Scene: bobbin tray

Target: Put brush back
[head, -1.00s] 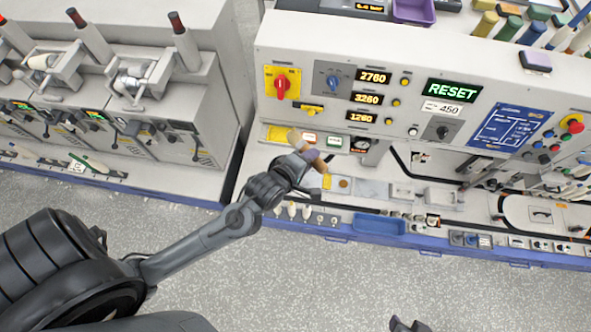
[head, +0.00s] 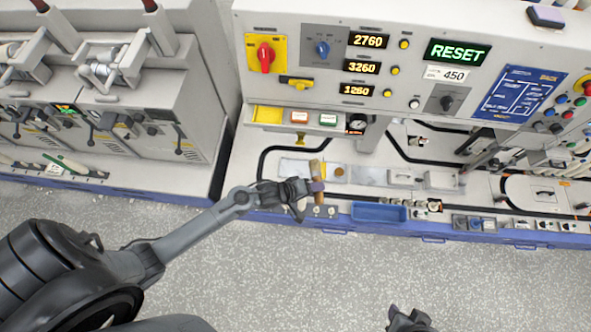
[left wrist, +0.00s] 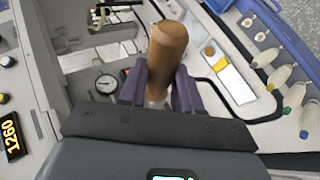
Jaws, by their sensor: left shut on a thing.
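The brush (head: 317,168) has a brown, wooden-looking handle and is in my left gripper (head: 315,187), above the front part of the machine's deck. It stands roughly upright in the head view. In the left wrist view, the brush handle (left wrist: 167,45) rises between the purple fingers of my left gripper (left wrist: 159,92), which is shut on it. The brush's lower end is mostly hidden by the fingers. A dark part of what looks like my right gripper (head: 410,321) shows at the bottom edge of the head view; its jaws cannot be made out.
The machine deck (head: 275,165) carries a dark track and flat plates behind the gripper. A blue tray (head: 380,212) lies to the right at the front edge.

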